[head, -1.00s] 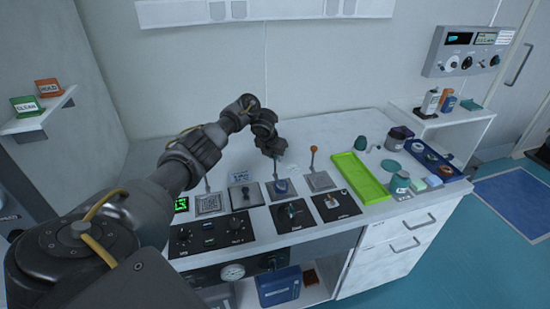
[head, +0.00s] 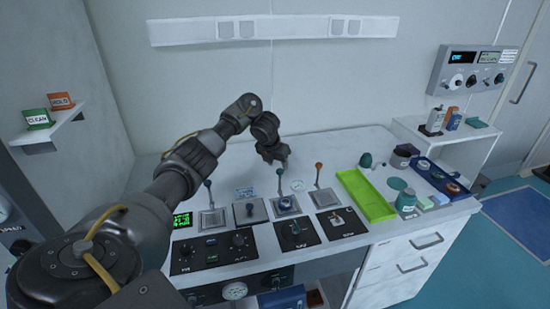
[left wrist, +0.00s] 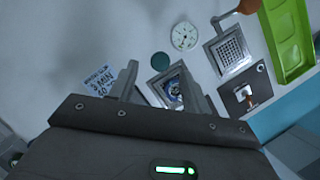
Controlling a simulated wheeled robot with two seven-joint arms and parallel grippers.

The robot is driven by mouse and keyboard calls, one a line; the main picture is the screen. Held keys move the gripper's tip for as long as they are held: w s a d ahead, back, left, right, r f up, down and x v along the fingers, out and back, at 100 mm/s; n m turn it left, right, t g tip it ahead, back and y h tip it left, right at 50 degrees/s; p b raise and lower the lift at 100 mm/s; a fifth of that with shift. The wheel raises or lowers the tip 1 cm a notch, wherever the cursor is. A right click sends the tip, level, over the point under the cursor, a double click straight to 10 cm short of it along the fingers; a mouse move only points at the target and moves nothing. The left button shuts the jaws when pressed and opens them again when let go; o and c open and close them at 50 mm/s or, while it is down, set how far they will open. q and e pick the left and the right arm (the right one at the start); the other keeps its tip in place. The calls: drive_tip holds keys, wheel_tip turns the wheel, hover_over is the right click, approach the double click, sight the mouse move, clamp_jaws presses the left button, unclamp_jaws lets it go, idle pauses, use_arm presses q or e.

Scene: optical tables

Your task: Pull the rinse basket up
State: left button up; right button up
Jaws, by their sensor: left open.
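Three rods with coloured knobs stand on square plates in the bench; no legible name shows which belongs to the rinse basket. A teal knob (head: 280,171) tops the rod over the middle well with blue inside (head: 286,204). An orange knob (head: 319,165) tops the right rod, and a dark blue knob (head: 207,183) the left one. My left gripper (head: 275,158) is open and empty, behind and above the teal knob. In the left wrist view, the teal knob (left wrist: 160,60) lies beyond the open fingers (left wrist: 158,80), apart from them. My right gripper is out of view.
A green tray (head: 365,196) lies right of the rods, with bottles and a blue tray (head: 440,178) beyond. Black control panels (head: 213,250) line the front. A small dial (head: 297,185) lies between the teal and orange rods. The rear bench is mostly clear.

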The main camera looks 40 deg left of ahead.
use_arm(q)
drive_tip(key=p+v, duration=0.3)
drive_tip(key=v, duration=0.2)
drive_tip(key=shift+r, duration=0.15)
idle(0.4)
